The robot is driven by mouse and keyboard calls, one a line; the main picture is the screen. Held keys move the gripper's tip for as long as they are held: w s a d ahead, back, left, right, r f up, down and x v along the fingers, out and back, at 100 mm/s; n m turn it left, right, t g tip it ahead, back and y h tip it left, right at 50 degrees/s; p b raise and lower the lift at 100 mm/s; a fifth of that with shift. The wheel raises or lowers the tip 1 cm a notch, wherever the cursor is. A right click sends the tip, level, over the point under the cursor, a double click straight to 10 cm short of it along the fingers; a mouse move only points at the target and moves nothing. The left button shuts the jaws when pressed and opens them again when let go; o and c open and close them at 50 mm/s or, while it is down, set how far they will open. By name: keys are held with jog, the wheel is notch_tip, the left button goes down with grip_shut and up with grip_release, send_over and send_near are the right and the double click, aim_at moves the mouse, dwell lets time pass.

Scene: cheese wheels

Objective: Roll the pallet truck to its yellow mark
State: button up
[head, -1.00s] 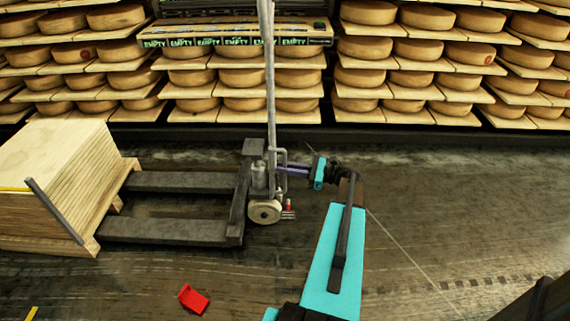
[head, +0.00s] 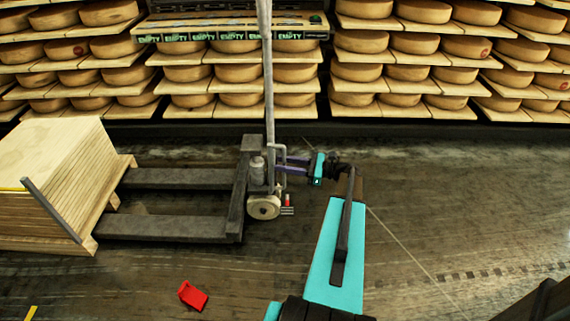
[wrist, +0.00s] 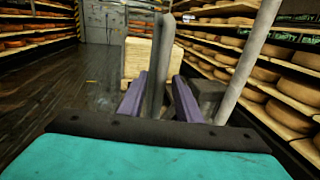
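The dark grey pallet truck (head: 237,205) stands with its forks pointing left, into a wooden pallet. Its tall grey handle (head: 268,90) rises upright. A grey upright bar (wrist: 159,70) of the truck stands between my gripper's purple fingers in the wrist view. My gripper (head: 284,166) is at the truck's right end; its fingertips (wrist: 159,85) look closed against both sides of that bar. A yellow strip (head: 31,313) lies on the floor at the lower left edge, cut off by the picture.
A tall stack of boards (head: 50,170) sits on the pallet at the left. A red wedge (head: 193,295) lies on the floor in front of the truck. Shelves of cheese wheels (head: 410,72) line the back. The floor (head: 460,220) at the right is clear.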

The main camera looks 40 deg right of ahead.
jog(key=shift+s, duration=0.1)
jog(key=p+v, duration=0.2)
jog(key=v, duration=1.1)
jog(key=shift+s+d, duration=0.25)
jog(key=w+a+f+n+g+y+p, duration=0.1)
jog(key=w+a+f+n+g+p, duration=0.25)
jog(key=a, duration=0.85)
jog(key=w+a+f+n+g+p, duration=0.25)
jog(key=w+a+f+g, duration=0.2)
jog(key=a, duration=0.75)
jog(key=s+a+f+n+g+h+p, duration=0.1)
jog(key=s+a+f+n+g, duration=0.25)
jog(key=a, duration=0.45)
jog(key=s+a+f+n+g+p, duration=0.2)
jog(key=a+f+n+g, duration=0.15)
jog(key=a, duration=0.45)
jog(key=s+a+n+g+h+p, duration=0.2)
jog(key=s+a+n+h, duration=0.3)
jog(key=s+n, duration=0.3)
jog(key=s+a+n+g+h+p, duration=0.3)
jog(key=s+a+n+h+p, duration=0.1)
jog(key=s+n, duration=0.4)
jog(key=shift+s+a+h+p, duration=0.4)
jog(key=shift+s+h+p, duration=0.15)
jog(key=shift+p, duration=0.15)
